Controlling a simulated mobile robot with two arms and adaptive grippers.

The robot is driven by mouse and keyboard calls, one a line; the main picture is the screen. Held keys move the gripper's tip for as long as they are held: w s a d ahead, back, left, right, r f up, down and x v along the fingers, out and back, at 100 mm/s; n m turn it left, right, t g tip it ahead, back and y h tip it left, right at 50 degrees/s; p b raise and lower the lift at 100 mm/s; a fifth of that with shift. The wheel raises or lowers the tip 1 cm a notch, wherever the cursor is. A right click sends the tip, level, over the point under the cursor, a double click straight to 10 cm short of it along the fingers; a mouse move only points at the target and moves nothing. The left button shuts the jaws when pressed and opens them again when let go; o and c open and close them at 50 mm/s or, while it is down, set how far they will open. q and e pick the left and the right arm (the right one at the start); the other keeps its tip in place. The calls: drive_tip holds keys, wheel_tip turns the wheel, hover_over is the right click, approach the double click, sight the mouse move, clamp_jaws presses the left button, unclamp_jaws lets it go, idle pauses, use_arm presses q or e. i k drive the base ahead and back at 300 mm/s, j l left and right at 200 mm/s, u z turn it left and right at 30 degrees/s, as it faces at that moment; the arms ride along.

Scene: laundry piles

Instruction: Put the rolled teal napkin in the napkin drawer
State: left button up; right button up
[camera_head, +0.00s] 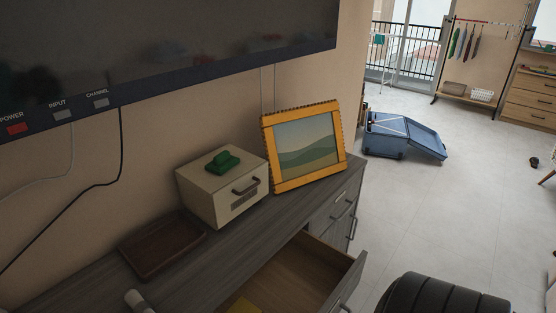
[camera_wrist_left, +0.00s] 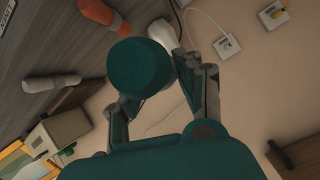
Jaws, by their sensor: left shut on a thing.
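In the left wrist view my left gripper (camera_wrist_left: 150,82) is shut on the rolled teal napkin (camera_wrist_left: 138,64), whose round end faces the camera. The napkin and my left gripper are not seen in the head view. I cannot tell from the frames whether this is the napkin drawer. My right gripper is not in view.
On the cabinet stand a brown tray (camera_head: 160,246), a beige box (camera_head: 218,200) with a green thing (camera_head: 222,161) on top, and an orange-framed picture (camera_head: 303,147). An orange roll (camera_wrist_left: 105,16) and a white roll (camera_wrist_left: 162,34) lie near the napkin. A television (camera_head: 200,45) hangs above.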

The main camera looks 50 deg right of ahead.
sight(305, 286)
drive_tip(key=l+z, duration=0.15)
drive_tip(key=z, duration=1.35)
drive_tip(key=i+l+z, duration=0.1)
drive_tip(key=l, duration=0.3)
drive_tip(key=i+l+z, duration=0.1)
drive_tip(key=i+l, duration=0.2)
drive_tip(key=l, duration=0.1)
